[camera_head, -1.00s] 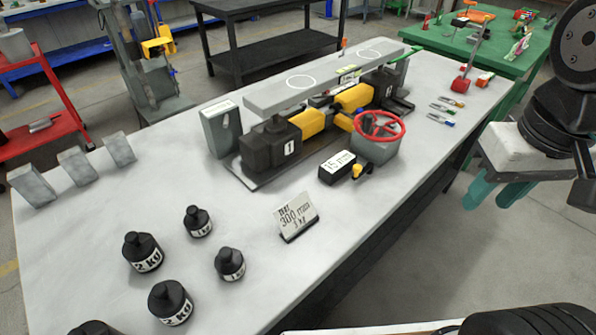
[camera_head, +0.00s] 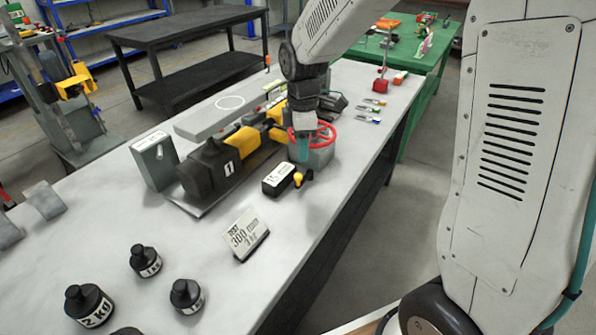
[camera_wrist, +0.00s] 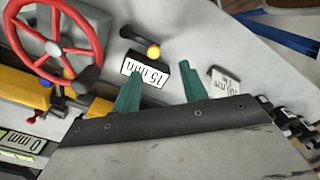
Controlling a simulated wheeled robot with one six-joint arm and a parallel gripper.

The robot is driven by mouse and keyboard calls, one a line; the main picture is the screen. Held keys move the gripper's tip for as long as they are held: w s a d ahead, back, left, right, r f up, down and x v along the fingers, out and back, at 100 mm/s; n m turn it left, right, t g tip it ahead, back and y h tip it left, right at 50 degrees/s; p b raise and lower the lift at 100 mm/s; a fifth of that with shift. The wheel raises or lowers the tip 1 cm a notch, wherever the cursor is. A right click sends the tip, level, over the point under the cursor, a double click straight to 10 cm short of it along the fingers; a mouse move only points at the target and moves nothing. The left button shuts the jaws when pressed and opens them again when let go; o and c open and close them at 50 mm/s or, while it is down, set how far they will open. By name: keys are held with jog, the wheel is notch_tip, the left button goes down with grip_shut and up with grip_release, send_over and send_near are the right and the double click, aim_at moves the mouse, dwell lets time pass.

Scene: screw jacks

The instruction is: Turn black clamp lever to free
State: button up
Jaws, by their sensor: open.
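A short black lever with a yellow knob (camera_wrist: 154,52) lies on the table beside the black 15 mm block (camera_wrist: 147,75) in the wrist view. It also shows in the head view (camera_head: 298,180). A dark grip (camera_wrist: 88,76) sits by the rim of the red handwheel (camera_wrist: 52,42). I cannot tell which of these is the black clamp lever. My gripper (camera_wrist: 159,71) is open, its two teal fingers apart with nothing between them. In the head view my gripper (camera_head: 303,148) hangs over the red handwheel (camera_head: 322,134) and hides part of it.
The screw jack (camera_head: 225,160), marked 1, stands left of the wheel with yellow parts. A sign card (camera_head: 241,238) and several black weights (camera_head: 145,261) stand nearer. Small coloured tools (camera_head: 376,104) lie at the right. Bare table lies around the card.

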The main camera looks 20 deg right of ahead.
aim_at(298, 175)
jog(key=shift+w+a+f+n, duration=0.1)
jog(key=shift+w+f+n, duration=0.25)
jog(key=shift+f, duration=0.25)
jog(key=shift+w+a+f+n, duration=0.1)
jog(key=shift+w+f+n, duration=0.15)
jog(key=shift+w+f, duration=0.25)
notch_tip(298, 175, down, 8)
jog(key=shift+r, duration=0.1)
grip_shut()
